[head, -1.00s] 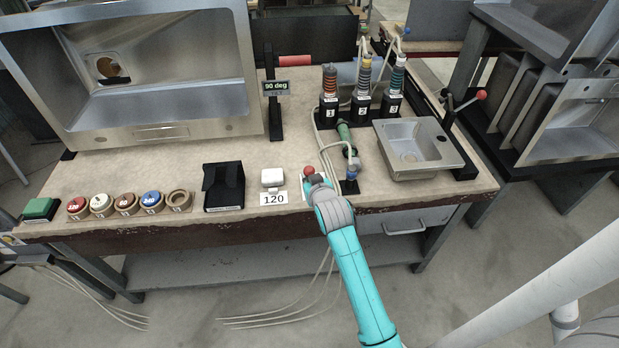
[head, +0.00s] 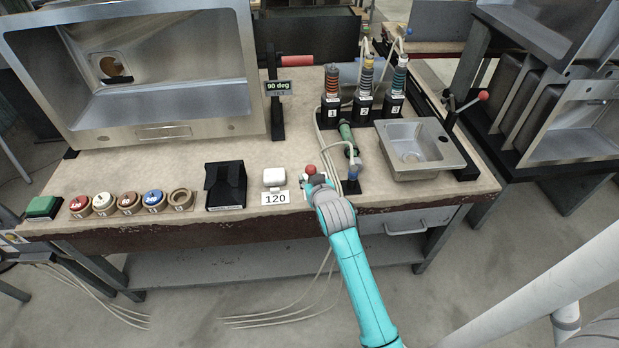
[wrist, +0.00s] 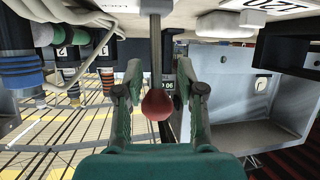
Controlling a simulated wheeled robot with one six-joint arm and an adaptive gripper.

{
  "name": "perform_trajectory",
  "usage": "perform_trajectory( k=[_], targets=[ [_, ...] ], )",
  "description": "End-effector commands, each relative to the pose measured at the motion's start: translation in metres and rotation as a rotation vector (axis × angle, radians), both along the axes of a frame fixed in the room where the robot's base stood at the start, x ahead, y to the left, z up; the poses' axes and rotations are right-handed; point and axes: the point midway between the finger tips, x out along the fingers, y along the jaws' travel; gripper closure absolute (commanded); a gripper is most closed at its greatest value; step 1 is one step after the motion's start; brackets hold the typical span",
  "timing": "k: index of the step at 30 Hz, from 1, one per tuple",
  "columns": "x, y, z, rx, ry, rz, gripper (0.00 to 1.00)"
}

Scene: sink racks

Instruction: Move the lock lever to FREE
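A lever with a red ball knob (head: 310,170) stands near the front edge of the bench, right of the 120 label. In the wrist view, which looks upside down, its grey rod (wrist: 155,55) runs down to the red knob (wrist: 158,104). My gripper (head: 318,179) is at this lever. In the wrist view my gripper (wrist: 158,95) is open, with one finger on each side of the knob and small gaps showing. A white label plate (wrist: 113,8) is at the lever's base; its text is cut off, so I cannot read the lever's position.
A white block (head: 273,177) and a black holder (head: 225,185) stand to the left. A hose fitting (head: 352,186) is close on the right, before a steel sink (head: 410,146). Another red-knobbed lever (head: 482,96) is at the far right. A display (head: 278,87) reads 90 deg.

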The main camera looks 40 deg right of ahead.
Motion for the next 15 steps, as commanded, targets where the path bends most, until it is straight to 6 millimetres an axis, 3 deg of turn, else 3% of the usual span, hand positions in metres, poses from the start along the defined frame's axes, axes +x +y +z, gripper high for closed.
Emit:
perform_trajectory(
  k=[15],
  targets=[
    [-0.076, 0.037, 0.038, -0.001, -0.002, 0.002, 0.61]
  ],
)
